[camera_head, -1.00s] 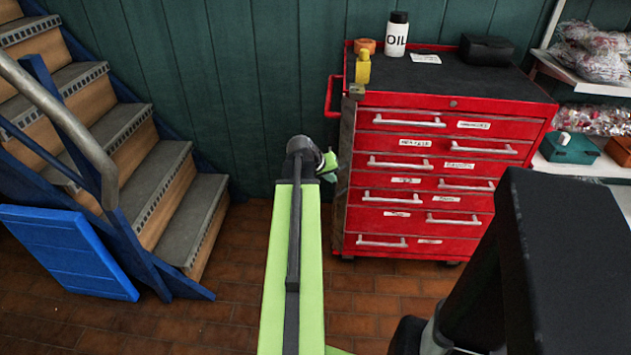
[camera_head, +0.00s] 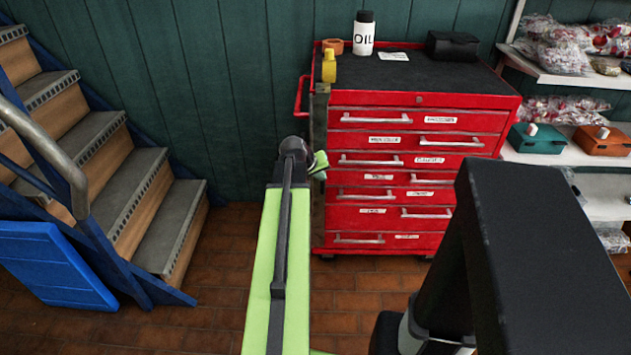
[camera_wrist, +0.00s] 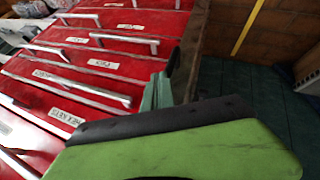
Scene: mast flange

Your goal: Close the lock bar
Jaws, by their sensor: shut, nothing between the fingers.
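The lock bar (camera_head: 319,190) is a narrow, upright, grey-brown strip along the left front edge of the red tool chest (camera_head: 425,145). The drawer fronts and handles beside it are uncovered. In the wrist view the bar (camera_wrist: 190,45) runs as a brown strip between the red drawers and the dark green wall. My gripper (camera_head: 319,164) is shut and empty, at the bar's upper half in the head view. Its green fingers also show in the wrist view (camera_wrist: 166,82), close beside the bar. I cannot tell whether they touch it; my own green wrist part hides the lower area.
An oil bottle (camera_head: 364,33), a yellow bottle (camera_head: 329,66) and a black case (camera_head: 464,46) stand on the chest. Stairs (camera_head: 110,160) and a blue panel (camera_head: 50,265) are at left, shelves (camera_head: 575,75) at right. Brick floor (camera_head: 225,245) is open left of the chest.

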